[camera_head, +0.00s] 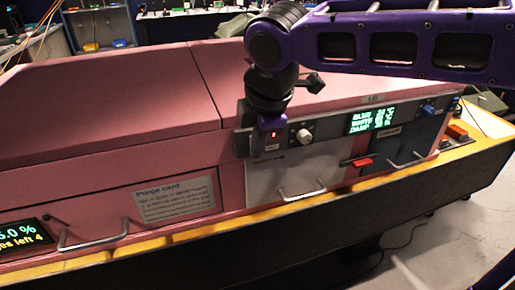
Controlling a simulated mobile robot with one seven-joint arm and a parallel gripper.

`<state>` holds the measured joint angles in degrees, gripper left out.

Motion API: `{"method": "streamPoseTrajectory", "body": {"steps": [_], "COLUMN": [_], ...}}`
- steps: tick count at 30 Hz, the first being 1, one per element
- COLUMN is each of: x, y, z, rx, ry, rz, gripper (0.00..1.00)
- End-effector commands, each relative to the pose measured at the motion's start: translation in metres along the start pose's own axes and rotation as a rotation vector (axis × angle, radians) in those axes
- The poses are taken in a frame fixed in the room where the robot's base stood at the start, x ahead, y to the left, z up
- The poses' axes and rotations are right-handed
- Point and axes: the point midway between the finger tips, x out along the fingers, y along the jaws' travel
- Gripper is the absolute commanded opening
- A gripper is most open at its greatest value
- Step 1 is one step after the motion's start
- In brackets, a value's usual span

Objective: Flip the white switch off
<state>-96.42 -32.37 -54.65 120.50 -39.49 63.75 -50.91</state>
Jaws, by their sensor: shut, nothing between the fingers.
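The white switch (304,135) is a small pale knob on the grey control panel on the front of the pink enclosure, right of a small module with a red light (272,135). My gripper (271,121) hangs down from my black wrist, just left of the white switch and in front of the panel's left end. It is shut with nothing held. Its fingertips are small and dark here, and I cannot tell whether they touch the panel. A gap shows between it and the white switch. The switch's exact position is too small to read.
A green-lit display (371,119) and a blue switch (428,109) are further right on the panel. A red handle (362,162) and a silver drawer handle (302,190) stick out below. A purge card (174,199) is at left. My purple arm crosses the top right.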

Motion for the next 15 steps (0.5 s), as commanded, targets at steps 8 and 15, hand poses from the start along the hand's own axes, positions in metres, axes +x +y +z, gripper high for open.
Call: {"method": "streamPoseTrajectory", "body": {"steps": [8,15], "x": [0.001,-0.007], "y": [0.001,0.005], "z": [0.0,0.0], "rx": [0.001,0.002], "ry": [0.001,0.0], "rz": [0.023,0.024], "gripper": [0.0,0.0]}}
